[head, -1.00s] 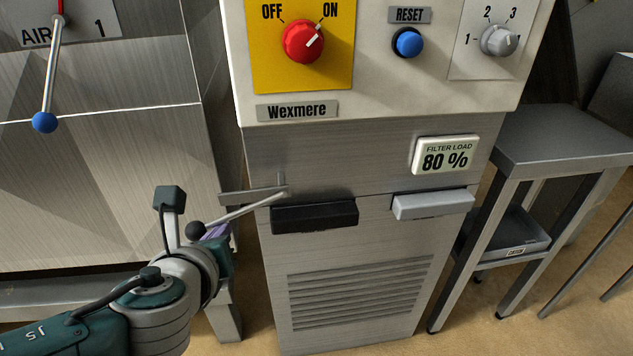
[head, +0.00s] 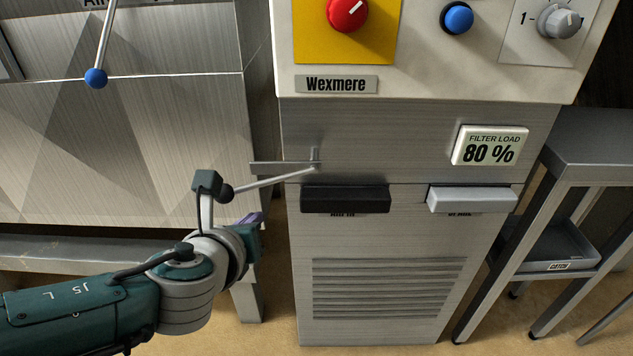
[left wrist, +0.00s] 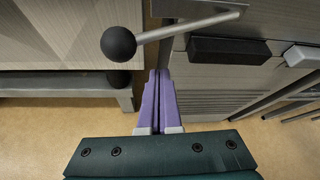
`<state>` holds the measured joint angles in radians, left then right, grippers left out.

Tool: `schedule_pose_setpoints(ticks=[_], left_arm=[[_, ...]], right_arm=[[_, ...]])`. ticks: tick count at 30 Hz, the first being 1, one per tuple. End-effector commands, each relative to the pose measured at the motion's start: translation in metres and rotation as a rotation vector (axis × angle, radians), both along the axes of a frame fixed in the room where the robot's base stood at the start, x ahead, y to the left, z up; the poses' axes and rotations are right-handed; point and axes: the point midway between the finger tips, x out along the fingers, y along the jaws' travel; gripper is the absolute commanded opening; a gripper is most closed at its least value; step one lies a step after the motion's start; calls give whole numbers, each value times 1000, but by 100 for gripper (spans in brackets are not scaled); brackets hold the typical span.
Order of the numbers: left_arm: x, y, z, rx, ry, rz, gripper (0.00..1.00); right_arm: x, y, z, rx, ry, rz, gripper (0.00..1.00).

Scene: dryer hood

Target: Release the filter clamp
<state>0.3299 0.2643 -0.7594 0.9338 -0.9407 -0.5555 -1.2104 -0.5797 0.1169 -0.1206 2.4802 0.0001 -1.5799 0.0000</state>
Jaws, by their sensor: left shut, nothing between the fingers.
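The clamp lever is a thin metal rod (head: 272,179) on the upper left front of the grey cabinet, ending in a black ball knob (head: 226,191). It slants down to the left from a small upright post. My left gripper (head: 252,218) is beside and slightly below the ball in the head view, partly hidden by my wrist. Its purple fingers (left wrist: 158,85) are shut together and empty, apart from the ball. My right gripper is out of view.
Below the lever, the cabinet has a black handle (head: 345,199) and a light grey handle (head: 472,200). A "FILTER LOAD 80 %" display (head: 490,146) sits above them. A metal bench (head: 100,250) stands left, and a side table (head: 590,150) with a tray stands right.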

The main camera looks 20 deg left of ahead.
Motion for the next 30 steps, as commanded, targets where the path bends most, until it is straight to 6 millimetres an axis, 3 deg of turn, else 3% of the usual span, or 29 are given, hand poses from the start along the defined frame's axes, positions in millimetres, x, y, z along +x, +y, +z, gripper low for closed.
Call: schedule_pose_setpoints(ticks=[1,4,12,18,30], left_arm=[[-13,-3,15,-2,3,-2,0],[-35,-9,27,-2,3,-3,0],[-75,-18,47,-1,2,-3,0],[-85,-20,50,0,1,-2,0],[-85,-20,50,0,1,-2,0]], right_arm=[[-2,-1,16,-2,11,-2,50],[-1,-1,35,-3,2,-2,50],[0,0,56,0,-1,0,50],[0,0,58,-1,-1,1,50],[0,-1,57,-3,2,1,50]])
